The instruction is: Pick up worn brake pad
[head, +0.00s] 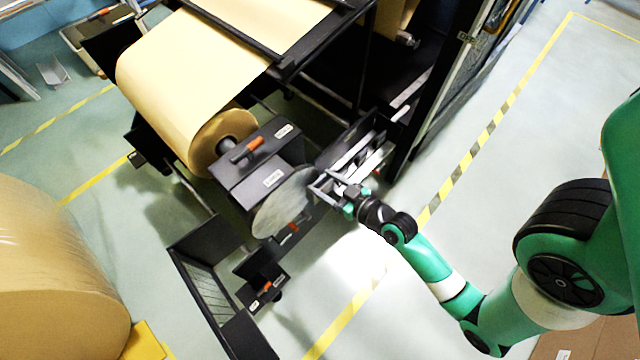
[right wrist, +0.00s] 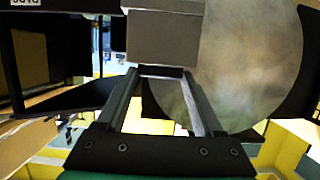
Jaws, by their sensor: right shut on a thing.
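My right gripper (head: 326,187) reaches in from the right to the edge of the large grey brake disc (head: 281,207). In the right wrist view the right gripper (right wrist: 163,78) has its fingers closed on a small dark piece, which I take as the worn brake pad (right wrist: 162,71). A grey block (right wrist: 163,38) lies just beyond the fingertips, beside the disc (right wrist: 245,60). In the head view the pad is too small and hidden by the fingers to make out. My left gripper is not in view.
A black housing (head: 262,165) with orange handles stands behind the disc, next to the kraft paper roll (head: 190,90). Black trays (head: 262,275) sit below. Another large roll (head: 55,275) stands at the lower left. The floor to the right is open.

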